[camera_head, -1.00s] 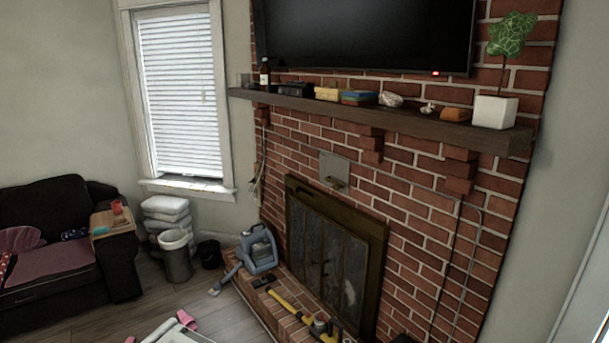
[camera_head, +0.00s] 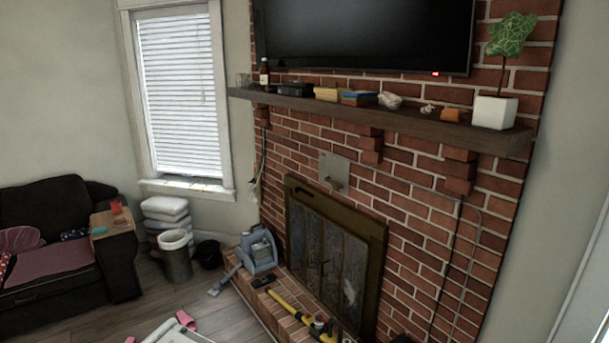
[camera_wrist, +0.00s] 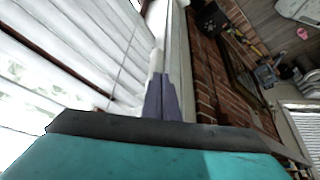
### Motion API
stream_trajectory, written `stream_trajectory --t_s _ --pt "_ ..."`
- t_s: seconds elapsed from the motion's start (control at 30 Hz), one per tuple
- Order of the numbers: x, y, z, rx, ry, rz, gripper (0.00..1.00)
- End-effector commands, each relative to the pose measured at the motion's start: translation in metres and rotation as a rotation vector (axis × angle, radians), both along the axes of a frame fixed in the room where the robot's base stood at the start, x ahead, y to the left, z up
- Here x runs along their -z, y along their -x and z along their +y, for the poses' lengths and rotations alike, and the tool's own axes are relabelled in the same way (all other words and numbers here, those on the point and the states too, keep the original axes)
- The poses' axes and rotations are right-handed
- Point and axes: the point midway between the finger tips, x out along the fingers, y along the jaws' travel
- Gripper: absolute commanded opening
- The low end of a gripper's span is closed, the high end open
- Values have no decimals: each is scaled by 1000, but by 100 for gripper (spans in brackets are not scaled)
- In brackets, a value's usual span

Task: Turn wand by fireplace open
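In the wrist view, window blinds (camera_wrist: 60,50) with pale slats fill the left side, close to my gripper. A thin line (camera_wrist: 124,58) hangs in front of these slats; it may be the wand or a cord. My gripper (camera_wrist: 163,78) shows as two grey-purple fingers side by side, which look shut. A pale upright strip runs on beyond the tips, and I cannot tell if it is window trim or a rod between them. In the head view, other blinds (camera_head: 180,95) hang left of the fireplace (camera_head: 330,265), with slats closed. My gripper is not in the head view.
The brick wall (camera_wrist: 205,60) lies to the right of my gripper. A mantel shelf (camera_head: 330,108) with small objects and a potted plant (camera_head: 495,110) juts out above the fireplace. A grey-blue machine (camera_head: 258,250) and a yellow tool (camera_head: 300,312) lie on the hearth.

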Motion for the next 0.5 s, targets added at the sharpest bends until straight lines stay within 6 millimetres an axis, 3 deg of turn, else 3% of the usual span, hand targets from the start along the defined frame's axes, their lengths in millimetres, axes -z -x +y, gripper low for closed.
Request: stream_trajectory --t_s 0.5 --pt "0 6 4 0 -1 2 0"
